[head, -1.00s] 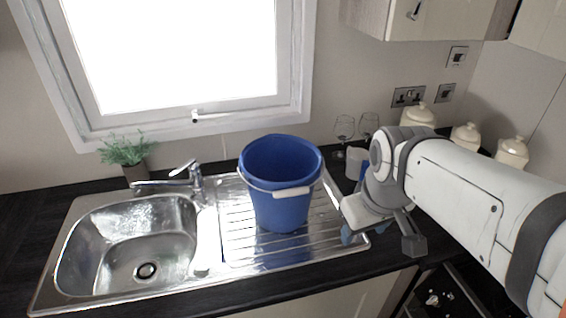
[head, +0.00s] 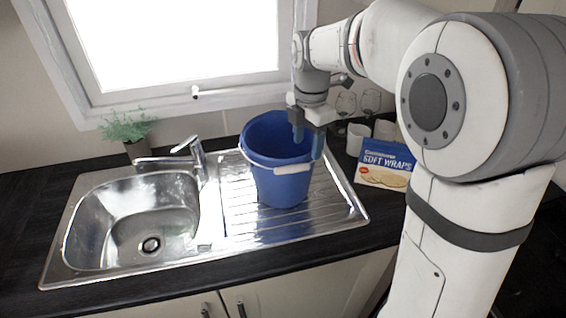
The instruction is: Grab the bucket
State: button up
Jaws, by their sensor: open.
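The blue bucket (head: 281,183) stands upright on the ribbed drainboard (head: 235,222) of the steel sink. Its wire handle hangs down at the front with a white grip (head: 292,169). My gripper (head: 307,146) points down over the bucket's right rim. Its blue-tipped fingers are apart, one on the inner side of the rim and one on the outer right side. The jaws are open, and I cannot tell whether either finger touches the bucket wall.
A blue soft wraps box (head: 386,164) stands right of the drainboard, with white mugs (head: 358,138) and glasses behind it. The tap (head: 190,150) and sink basin (head: 135,225) lie to the left. A potted plant (head: 128,130) stands by the window.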

aim_at(306, 164)
notch_tip(306, 164, down, 6)
jog(key=shift+w+r+p, duration=0.1)
jog(key=shift+w+p, duration=0.05)
jog(key=shift+p, duration=0.6)
jog(key=shift+c, duration=0.5)
grip_shut()
